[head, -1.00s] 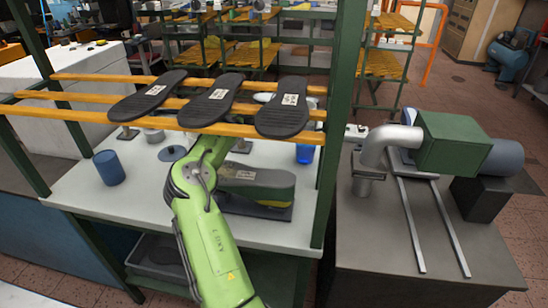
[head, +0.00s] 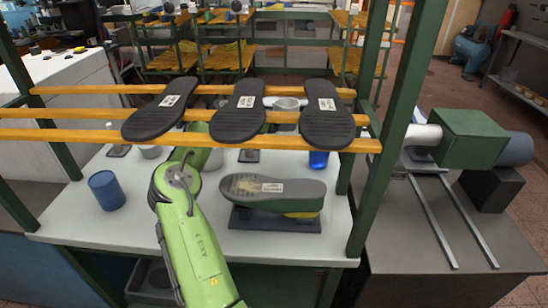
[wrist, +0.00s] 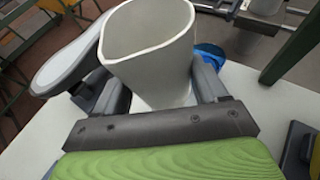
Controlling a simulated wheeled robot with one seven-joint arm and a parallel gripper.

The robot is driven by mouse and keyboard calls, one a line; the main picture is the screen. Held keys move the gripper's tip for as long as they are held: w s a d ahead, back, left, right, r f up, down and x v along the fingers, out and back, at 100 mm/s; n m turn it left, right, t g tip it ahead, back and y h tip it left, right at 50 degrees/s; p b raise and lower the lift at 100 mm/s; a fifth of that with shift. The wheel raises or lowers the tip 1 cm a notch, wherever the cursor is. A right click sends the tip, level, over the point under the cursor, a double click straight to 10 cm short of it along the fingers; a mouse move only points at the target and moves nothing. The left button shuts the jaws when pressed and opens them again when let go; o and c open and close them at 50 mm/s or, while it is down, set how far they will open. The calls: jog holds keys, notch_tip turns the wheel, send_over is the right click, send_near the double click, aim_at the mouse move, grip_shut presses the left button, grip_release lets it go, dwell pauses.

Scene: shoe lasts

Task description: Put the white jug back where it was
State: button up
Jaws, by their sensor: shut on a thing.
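The white jug (wrist: 150,70) is large in the wrist view, its wide open rim facing the camera. My gripper (wrist: 163,88) has one jaw on each side of it and is shut on its body. In the head view a pale round rim, seemingly the jug (head: 287,104), shows between the middle and right soles, behind the rack slats. My gripper and most of the jug are hidden there by the slats and soles. I cannot tell the jug's height above the white table (head: 170,220) or whether it touches it.
Yellow slats (head: 75,113) carrying three dark soles (head: 238,112) cross in front of my arm. A blue cup (head: 318,159) stands close by the right post (head: 373,170). A shoe-shaped piece on a dark base (head: 275,223) and a blue cylinder (head: 107,190) occupy the table.

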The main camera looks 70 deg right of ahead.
jog(key=f+b, duration=0.1)
jog(key=f, duration=0.2)
jog(key=f+b, duration=0.1)
jog(key=f, duration=0.2)
jog(key=f+b, duration=0.1)
jog(key=f, duration=0.3)
jog(key=shift+s+b, duration=0.25)
jog(key=shift+b, duration=0.1)
jog(key=shift+r, duration=0.15)
jog(key=o, duration=1.4)
jog(key=shift+o, duration=0.2)
jog(key=p+v, duration=0.3)
jog(key=v, duration=0.9)
